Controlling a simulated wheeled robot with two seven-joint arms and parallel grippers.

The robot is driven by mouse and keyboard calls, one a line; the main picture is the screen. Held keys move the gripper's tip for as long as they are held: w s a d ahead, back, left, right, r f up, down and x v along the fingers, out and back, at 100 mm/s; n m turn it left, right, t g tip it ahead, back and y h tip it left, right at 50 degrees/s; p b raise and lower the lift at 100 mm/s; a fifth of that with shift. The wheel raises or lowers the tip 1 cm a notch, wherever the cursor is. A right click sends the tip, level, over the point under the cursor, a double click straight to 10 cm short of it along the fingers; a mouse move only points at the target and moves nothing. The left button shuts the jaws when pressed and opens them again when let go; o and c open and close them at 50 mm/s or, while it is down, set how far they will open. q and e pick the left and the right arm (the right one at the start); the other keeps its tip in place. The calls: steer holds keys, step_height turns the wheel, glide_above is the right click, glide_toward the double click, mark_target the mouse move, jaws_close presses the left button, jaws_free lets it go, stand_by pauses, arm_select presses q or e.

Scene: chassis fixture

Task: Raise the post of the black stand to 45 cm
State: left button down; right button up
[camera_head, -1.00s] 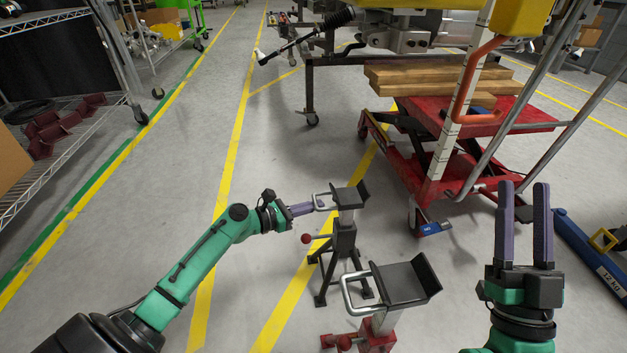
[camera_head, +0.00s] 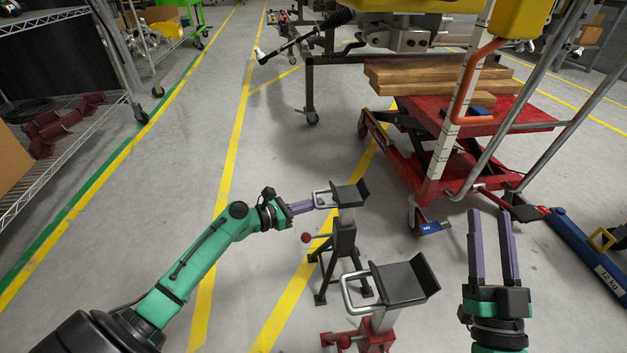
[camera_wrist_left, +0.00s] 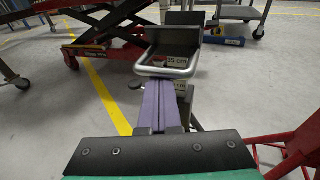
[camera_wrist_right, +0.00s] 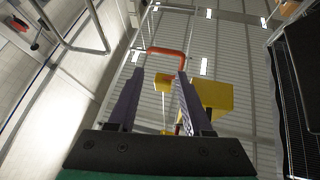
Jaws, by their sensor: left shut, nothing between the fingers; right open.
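The black stand (camera_head: 343,239) stands upright on the floor, with a dark angled head (camera_head: 349,194), a silver loop handle (camera_head: 322,199) and a red knob (camera_head: 306,238). My left gripper (camera_head: 306,206) is shut and empty, its fingertips at the handle. In the left wrist view the shut fingers (camera_wrist_left: 163,100) reach up to the silver loop (camera_wrist_left: 168,67); I cannot tell whether they touch it. A "35 cm" mark (camera_wrist_left: 177,62) shows on the post behind the loop. My right gripper (camera_head: 491,215) is open and empty, pointing upward, away from the stand.
A red-based stand (camera_head: 376,338) with a similar head (camera_head: 402,282) and handle stands nearer, between my grippers. A red lift cart (camera_head: 450,120) carrying wooden beams (camera_head: 430,75) is behind at right. A wire shelf (camera_head: 62,140) is at left. Floor left of the stands is clear.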

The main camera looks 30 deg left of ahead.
arm_select(q)
steer(key=shift+r, duration=0.35)
steer(key=shift+r+p, duration=0.2)
steer(key=shift+p, duration=0.25)
steer(key=shift+r, duration=0.2)
steer(key=shift+r+p, duration=0.15)
steer(key=shift+p, duration=0.25)
steer(key=shift+r, duration=0.15)
steer(key=shift+r+p, duration=0.25)
steer(key=shift+p, duration=0.15)
steer(key=shift+r+p, duration=0.85)
steer(key=shift+p, duration=0.15)
steer(key=shift+f, duration=0.15)
steer(key=shift+f+b, duration=0.9)
steer(key=shift+f, duration=0.6)
steer(key=s+a, duration=0.5)
steer(key=a, duration=0.2)
steer(key=shift+s, duration=0.25)
arm_select(e)
steer(key=s+f+g, duration=0.3)
steer(key=f, duration=0.6)
steer(key=s+a+f+m+g+h, duration=0.1)
steer(key=s+f+g, duration=0.2)
steer(key=f, duration=0.6)
steer(key=s+a+f+g+h, duration=0.1)
steer(key=s+f+g, duration=0.3)
steer(key=f, duration=0.5)
steer(key=shift+s+a+f, duration=0.15)
steer(key=shift+s+f, duration=0.1)
steer(key=shift+f, duration=0.05)
